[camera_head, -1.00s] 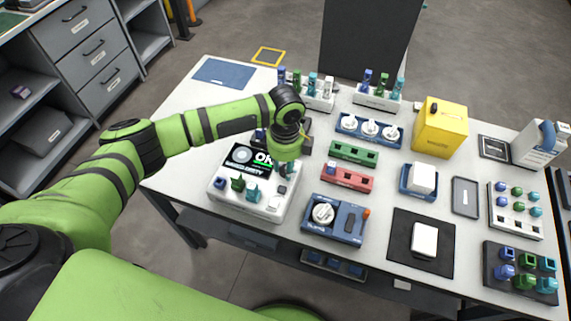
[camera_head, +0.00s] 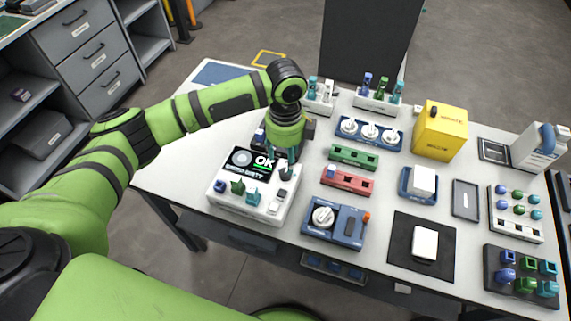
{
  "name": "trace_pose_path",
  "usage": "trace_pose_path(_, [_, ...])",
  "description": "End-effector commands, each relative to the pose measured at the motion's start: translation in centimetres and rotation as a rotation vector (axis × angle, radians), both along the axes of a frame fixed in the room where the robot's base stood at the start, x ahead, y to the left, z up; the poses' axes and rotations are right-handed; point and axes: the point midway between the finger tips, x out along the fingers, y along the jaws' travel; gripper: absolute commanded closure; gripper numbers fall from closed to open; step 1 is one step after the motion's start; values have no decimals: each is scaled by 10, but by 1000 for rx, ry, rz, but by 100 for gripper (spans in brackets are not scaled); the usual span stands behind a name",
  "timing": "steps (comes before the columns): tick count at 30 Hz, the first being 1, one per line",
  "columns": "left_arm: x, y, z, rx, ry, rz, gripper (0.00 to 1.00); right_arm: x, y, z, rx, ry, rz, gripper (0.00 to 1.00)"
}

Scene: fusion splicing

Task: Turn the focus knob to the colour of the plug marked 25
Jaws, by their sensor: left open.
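A white splicer unit (camera_head: 242,208) with a dark screen reading "OK" (camera_head: 249,164) stands at the left of the table. Small blue, green and teal knobs (camera_head: 238,187) stick up at its front. My left gripper (camera_head: 285,172) points down over its right side, open, with its fingers close to a small dark part there. I cannot tell whether they touch it. A blue box with a white dial (camera_head: 323,216) stands to the right of the unit. Which knob is the focus knob is not legible. Blue, green and teal plugs (camera_head: 507,274) stand in racks; no number 25 is readable.
Green (camera_head: 353,158) and red (camera_head: 348,180) slotted blocks lie right of my gripper. A blue tray with white spools (camera_head: 371,131), plug holders (camera_head: 378,99) and a yellow box (camera_head: 440,134) stand behind. A black mat (camera_head: 400,257) lies front right.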

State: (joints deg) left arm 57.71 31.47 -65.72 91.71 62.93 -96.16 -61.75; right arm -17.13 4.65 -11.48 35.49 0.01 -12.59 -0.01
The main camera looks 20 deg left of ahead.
Motion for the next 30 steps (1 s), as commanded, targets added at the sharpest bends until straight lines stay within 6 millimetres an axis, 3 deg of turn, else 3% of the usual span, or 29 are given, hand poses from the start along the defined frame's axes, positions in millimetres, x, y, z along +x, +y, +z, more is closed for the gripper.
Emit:
trace_pose_path(3, [1,0,24,-1,-3,0,45,0,1,0,1,0,0,60])
trace_pose_path(10, [0,0,50,0,0,0,45,-1,1,0,1,0,-1,60])
trace_pose_path(30, [0,0,53,1,2,1,45,1,1,0,1,-2,-1,60])
